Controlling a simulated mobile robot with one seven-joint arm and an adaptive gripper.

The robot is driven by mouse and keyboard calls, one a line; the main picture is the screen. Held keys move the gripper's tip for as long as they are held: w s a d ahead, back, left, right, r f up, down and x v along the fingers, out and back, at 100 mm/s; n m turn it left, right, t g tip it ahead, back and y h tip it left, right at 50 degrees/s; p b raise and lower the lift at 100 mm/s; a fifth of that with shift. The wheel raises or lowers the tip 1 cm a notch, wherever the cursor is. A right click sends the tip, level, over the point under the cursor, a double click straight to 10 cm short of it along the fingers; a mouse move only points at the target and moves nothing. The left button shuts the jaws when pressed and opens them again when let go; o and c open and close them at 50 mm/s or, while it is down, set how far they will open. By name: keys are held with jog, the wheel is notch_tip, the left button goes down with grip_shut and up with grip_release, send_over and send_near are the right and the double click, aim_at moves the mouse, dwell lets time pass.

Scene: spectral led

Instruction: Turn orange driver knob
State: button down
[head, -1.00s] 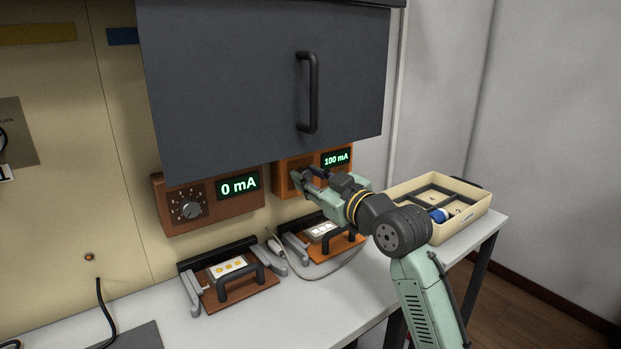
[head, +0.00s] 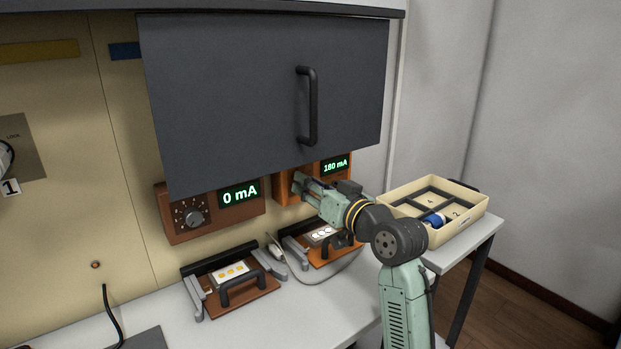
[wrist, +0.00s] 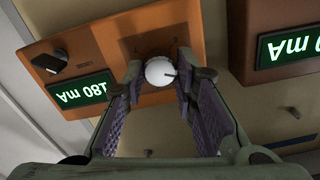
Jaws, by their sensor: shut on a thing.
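The orange driver (head: 281,189) is mounted on the back panel, partly behind the dark raised door. Its green display (head: 335,165) reads 180 mA. In the wrist view the orange driver (wrist: 100,45) appears upside down, with its pale round knob (wrist: 160,71) between my fingertips. My gripper (head: 300,185) is shut on the knob, and the fingers (wrist: 162,82) reach it from both sides. A pointer mark shows at the knob's edge. In the head view the knob is hidden by my gripper.
A dark door (head: 260,95) with a handle hangs just above my gripper. A brown driver (head: 175,222) at left reads 0 mA. Clamp fixtures (head: 240,296) sit on the bench below. A cream divided tray (head: 400,203) stands at right, close to my arm.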

jog(key=shift+d+r+m+p, duration=0.1)
jog(key=shift+m+p, duration=3.35)
jog(key=shift+m, duration=0.75)
jog(key=c, duration=1.3)
grip_release()
jog(key=v, duration=1.2)
